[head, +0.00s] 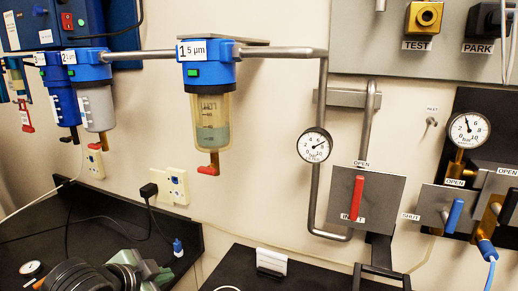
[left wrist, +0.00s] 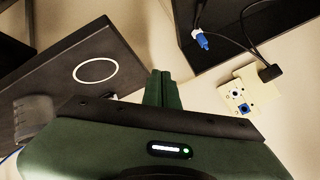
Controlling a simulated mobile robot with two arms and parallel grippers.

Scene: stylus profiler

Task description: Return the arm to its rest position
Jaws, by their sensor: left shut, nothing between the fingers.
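My left arm enters at the bottom left of the head view, with its dark and green left gripper (head: 140,270) low in front of the dark bench. In the left wrist view the left gripper (left wrist: 161,78) has its two green fingers together with nothing between them. It is apart from the wall fittings and the outlet. My right gripper is in neither view.
Filters hang from a wall pipe, including one marked 5 µm (head: 212,118). A gauge (head: 314,145), a red lever (head: 357,197) and a blue lever (head: 454,216) are at right. A wall outlet (head: 178,187) is above the bench (head: 60,222). A white block (head: 271,262) stands on another dark surface (head: 320,279).

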